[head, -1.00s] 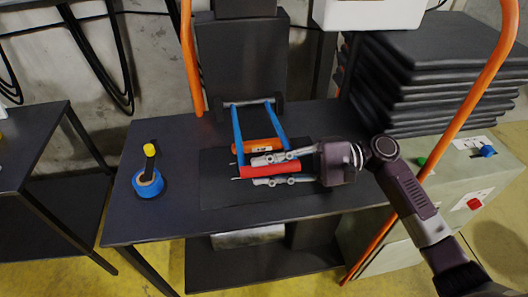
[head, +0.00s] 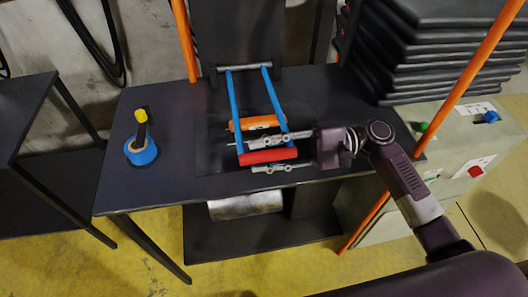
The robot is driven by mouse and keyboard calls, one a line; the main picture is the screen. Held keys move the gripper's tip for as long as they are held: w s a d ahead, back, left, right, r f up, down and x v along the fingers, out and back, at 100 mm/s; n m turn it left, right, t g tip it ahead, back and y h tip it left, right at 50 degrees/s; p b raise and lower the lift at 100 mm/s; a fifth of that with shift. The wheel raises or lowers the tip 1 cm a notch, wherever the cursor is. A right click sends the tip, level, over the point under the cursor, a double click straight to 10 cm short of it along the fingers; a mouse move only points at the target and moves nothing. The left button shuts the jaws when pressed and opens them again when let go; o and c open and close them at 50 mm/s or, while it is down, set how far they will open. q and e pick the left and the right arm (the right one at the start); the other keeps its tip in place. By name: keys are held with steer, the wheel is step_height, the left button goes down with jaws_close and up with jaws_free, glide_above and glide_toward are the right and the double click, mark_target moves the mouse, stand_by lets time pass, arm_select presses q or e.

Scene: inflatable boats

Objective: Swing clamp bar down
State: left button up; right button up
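The clamp bar is a frame of two blue arms hinged on a grey rod (head: 245,68) at the back of a dark table, with a red grip bar (head: 267,156) across its near end. It slants toward the front, its red end over a dark mat. An orange cylinder (head: 257,123) lies between the blue arms, farther back than the red bar. My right gripper (head: 272,156) reaches in from the right, one finger beyond the red bar and one on its near side, close against it. Exact contact is hard to see. My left gripper is out of view.
A blue roll (head: 142,152) with a yellow-topped dark stick stands on the table's left. Stacked dark slabs (head: 440,50) rise at the back right. A grey-green control box (head: 450,155) and orange rails flank the table. The left tabletop is mostly clear.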

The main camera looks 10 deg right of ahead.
mark_target(299, 148)
steer(key=shift+o, duration=0.6)
steer(key=shift+d, duration=0.1)
steer(key=d, duration=0.7)
steer(key=shift+d, duration=0.2)
